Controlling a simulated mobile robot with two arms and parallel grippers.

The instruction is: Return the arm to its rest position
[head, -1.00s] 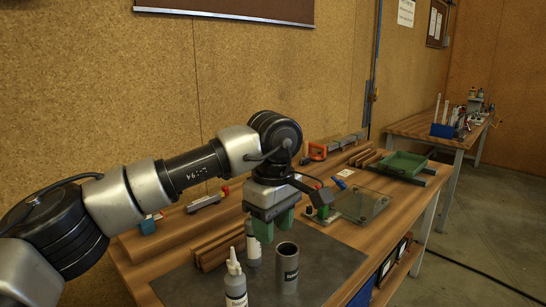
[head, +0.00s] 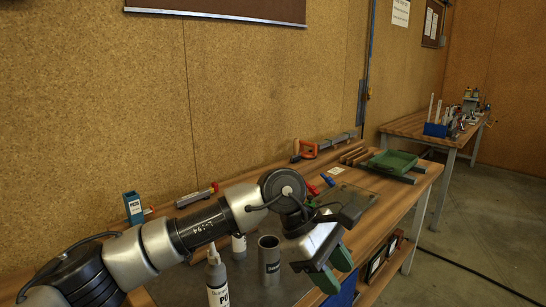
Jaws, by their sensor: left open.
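My left arm reaches in from the lower left across the workbench (head: 395,212). Its gripper (head: 335,276) hangs at the bench's front edge, to the right of the grey cylinder (head: 269,262). The green fingers are apart with nothing seen between them. The glass plate (head: 352,196) lies flat on the bench behind the gripper, partly covered by the wrist. My right gripper is not in view.
A white bottle (head: 217,283) and a grey bottle (head: 239,246) stand near the cylinder on a dark mat. A green tray (head: 394,162) sits at the bench's far right end. A blue box (head: 134,207) stands by the wall. Floor is clear at right.

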